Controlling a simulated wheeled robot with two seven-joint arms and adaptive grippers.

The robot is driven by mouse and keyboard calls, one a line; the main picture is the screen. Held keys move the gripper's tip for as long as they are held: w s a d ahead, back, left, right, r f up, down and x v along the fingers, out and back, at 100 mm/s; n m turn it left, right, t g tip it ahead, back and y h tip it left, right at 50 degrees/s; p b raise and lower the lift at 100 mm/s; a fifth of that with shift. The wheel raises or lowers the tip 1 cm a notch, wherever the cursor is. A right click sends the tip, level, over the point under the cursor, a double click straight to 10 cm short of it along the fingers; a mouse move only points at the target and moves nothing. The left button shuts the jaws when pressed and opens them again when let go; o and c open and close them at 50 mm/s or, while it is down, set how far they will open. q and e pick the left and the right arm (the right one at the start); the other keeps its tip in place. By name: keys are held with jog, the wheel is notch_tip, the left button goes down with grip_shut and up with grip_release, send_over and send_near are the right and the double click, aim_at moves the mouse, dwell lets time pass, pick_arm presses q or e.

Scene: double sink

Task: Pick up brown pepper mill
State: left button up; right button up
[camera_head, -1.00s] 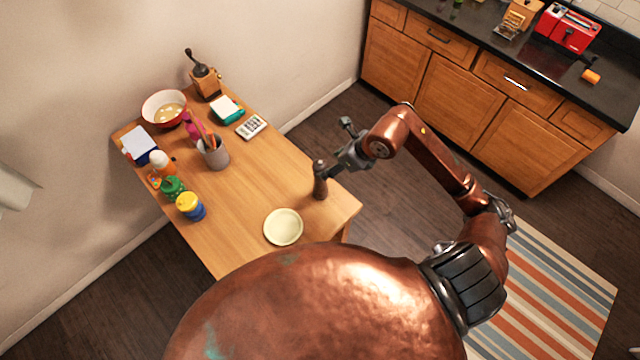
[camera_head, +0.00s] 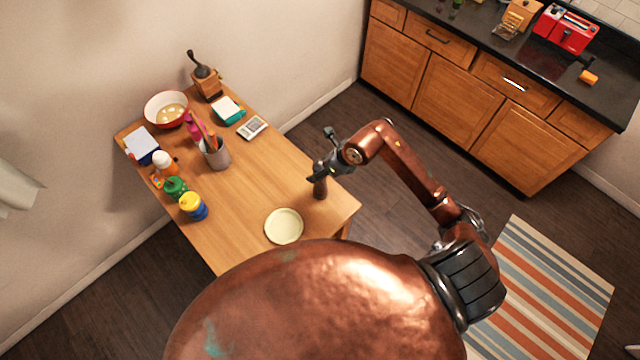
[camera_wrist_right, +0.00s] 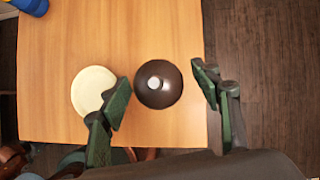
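The brown pepper mill (camera_head: 319,189) stands upright on the wooden table near its right end. Its upper part is partly hidden by my right gripper (camera_head: 318,170) in the head view. In the right wrist view, the mill's round dark top with a pale knob (camera_wrist_right: 158,84) shows from above. The two fingers of my right gripper (camera_wrist_right: 162,92) are spread apart, one on each side of the mill in the picture, with visible gaps. Nothing is held. My left gripper is not in view.
A pale plate (camera_head: 284,226) lies beside the mill on the table (camera_head: 252,190). A utensil cup (camera_head: 215,155), bottles (camera_head: 193,205), a bowl (camera_head: 167,108) and a coffee grinder (camera_head: 206,82) stand farther left. The table between the cup and the mill is clear.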

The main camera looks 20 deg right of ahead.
grip_shut()
dwell(0.5)
